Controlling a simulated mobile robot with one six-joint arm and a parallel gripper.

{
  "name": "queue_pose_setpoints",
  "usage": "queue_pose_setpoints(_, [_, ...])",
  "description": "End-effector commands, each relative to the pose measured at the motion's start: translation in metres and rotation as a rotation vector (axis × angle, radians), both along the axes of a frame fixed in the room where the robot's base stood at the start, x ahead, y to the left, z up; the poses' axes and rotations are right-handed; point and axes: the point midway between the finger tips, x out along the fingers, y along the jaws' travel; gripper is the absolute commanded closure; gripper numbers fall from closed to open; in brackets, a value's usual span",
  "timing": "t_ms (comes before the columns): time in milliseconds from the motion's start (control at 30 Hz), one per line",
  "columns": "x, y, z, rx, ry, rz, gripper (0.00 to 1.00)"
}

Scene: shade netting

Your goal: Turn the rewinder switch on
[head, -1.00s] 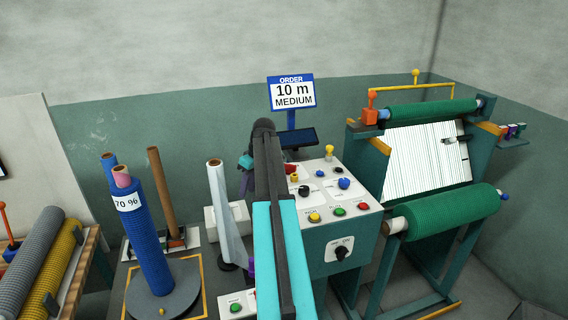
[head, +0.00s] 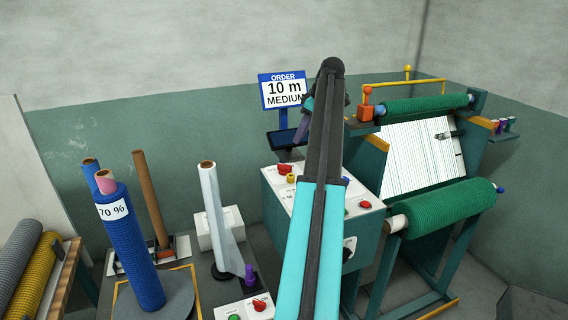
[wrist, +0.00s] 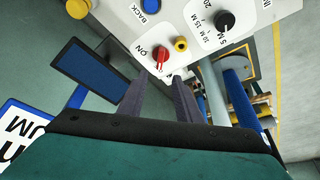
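A red switch (head: 285,169) sits on the top panel of the control box (head: 277,205), at its back left. In the wrist view the red switch (wrist: 160,56) lies beside an "ON" mark, just beyond and between my fingertips. My gripper (wrist: 160,78) is open and empty, with a gap between its two dark fingers. In the head view my gripper (head: 303,128) is mostly hidden by my arm. A black rotary knob (head: 347,255) on the box's front face is partly hidden by my arm. No rewinder label is readable.
A yellow knob (wrist: 181,44) and a black length dial (wrist: 225,20) are close to the red switch. A dark screen (head: 286,139) stands behind the box under the order sign (head: 286,91). The netting machine (head: 440,210) is at right, a blue roll (head: 135,250) at left.

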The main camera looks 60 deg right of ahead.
Motion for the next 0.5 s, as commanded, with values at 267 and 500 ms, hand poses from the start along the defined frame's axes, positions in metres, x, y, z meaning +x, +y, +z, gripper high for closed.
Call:
queue_pose_setpoints(267, [0.004,0.003,-0.002,0.001,0.001,0.004,0.69])
queue_pose_setpoints(500, [0.012,0.005,-0.018,0.002,0.001,0.005,0.69])
